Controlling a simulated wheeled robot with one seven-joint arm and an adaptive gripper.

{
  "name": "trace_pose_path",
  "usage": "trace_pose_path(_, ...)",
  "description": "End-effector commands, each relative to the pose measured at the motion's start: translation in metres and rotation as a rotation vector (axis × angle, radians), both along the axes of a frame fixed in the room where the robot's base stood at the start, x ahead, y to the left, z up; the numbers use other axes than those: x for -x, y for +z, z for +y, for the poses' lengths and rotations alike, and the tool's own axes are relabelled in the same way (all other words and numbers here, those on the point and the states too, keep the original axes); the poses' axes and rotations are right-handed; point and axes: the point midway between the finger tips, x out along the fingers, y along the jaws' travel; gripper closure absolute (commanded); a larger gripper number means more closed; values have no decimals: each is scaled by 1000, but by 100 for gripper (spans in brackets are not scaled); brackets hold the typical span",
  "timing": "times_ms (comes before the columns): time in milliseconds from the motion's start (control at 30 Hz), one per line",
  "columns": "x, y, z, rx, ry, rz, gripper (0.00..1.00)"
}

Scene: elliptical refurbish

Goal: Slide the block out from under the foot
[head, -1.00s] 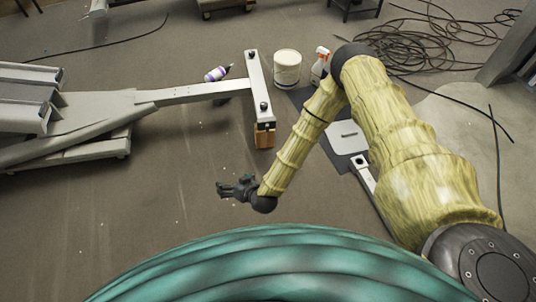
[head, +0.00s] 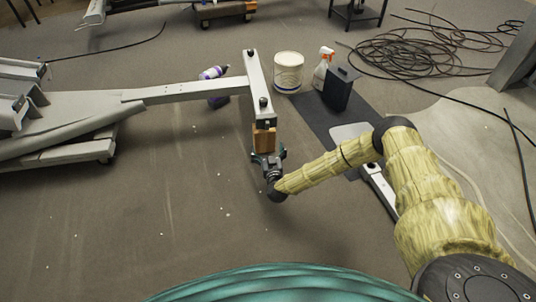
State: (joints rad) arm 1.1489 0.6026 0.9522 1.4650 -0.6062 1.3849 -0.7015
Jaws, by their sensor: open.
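The wooden block (head: 264,139) is orange-brown and sits under the near end of the grey crossbar foot (head: 258,90) of the machine frame. Its near face shows; its top is hidden by the foot. My gripper (head: 267,158) is at the near side of the block, pointing at it, with its fingers spread apart to left and right. Whether the fingers touch or straddle the block cannot be told from this view.
A white bucket (head: 288,72), a spray bottle (head: 323,66) and a dark case (head: 340,88) stand to the right, near a dark mat (head: 318,118). Coiled cable (head: 420,50) lies far right. The floor at near left is clear.

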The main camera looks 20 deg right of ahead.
Motion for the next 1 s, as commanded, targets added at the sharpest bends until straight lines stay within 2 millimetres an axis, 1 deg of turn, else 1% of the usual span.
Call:
trace_pose_path(100, -2, -1, -5, 6, -9, -8, 0)
trace_pose_path(400, -2, 0, -4, 5, -8, -8, 0)
trace_pose_path(533, -8, -2, -5, 5, -8, -8, 0)
trace_pose_path(667, -22, -4, -7, 4, -9, -8, 0)
trace_pose_path(1000, -72, -4, -14, 4, -8, -9, 0)
